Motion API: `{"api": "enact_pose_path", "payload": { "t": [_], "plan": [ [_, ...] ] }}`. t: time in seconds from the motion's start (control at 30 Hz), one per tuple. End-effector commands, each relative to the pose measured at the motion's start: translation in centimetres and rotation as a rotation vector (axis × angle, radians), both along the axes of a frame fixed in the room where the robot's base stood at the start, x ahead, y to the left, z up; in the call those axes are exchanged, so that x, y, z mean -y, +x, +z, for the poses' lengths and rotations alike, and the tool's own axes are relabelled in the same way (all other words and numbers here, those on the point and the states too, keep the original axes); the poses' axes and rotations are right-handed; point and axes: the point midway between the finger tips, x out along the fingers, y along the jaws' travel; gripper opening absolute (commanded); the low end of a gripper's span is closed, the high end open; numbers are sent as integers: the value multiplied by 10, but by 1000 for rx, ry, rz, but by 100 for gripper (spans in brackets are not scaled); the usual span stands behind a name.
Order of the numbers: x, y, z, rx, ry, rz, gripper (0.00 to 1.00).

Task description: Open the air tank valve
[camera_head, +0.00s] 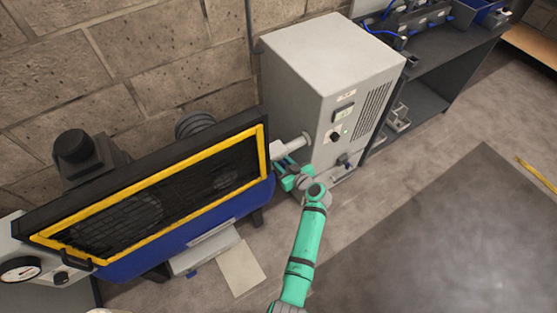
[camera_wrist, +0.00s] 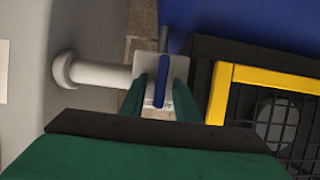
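The air tank (camera_head: 205,240) is blue and lies under a black compressor guard with a yellow frame. A pale pipe (camera_head: 291,146) joins its right end near the grey cabinet. In the wrist view, the pale flanged pipe (camera_wrist: 100,76) meets a grey valve body with a thin blue lever (camera_wrist: 161,82). My gripper (camera_wrist: 162,88) has its two green fingers on either side of the lever, with narrow gaps showing, so it looks open around it. In the head view, my gripper (camera_head: 288,178) is at the tank's right end and hides the lever.
The tall grey cabinet (camera_head: 325,90) stands just right of my gripper. A brick wall is behind. A dark workbench (camera_head: 440,55) is at the back right.

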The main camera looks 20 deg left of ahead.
Motion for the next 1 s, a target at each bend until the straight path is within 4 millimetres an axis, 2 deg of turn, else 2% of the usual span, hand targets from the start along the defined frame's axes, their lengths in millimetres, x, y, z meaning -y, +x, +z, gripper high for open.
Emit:
{"api": "enact_pose_path", "payload": {
  "t": [0.13,0.47,0.6,1.0],
  "plan": [
    [-8,6,-4,-1,1,0,29],
    [-10,8,-5,0,0,-1,29],
    [-10,8,-5,0,0,0,0],
    [-10,8,-5,-30,24,-1,0]
  ]
}}
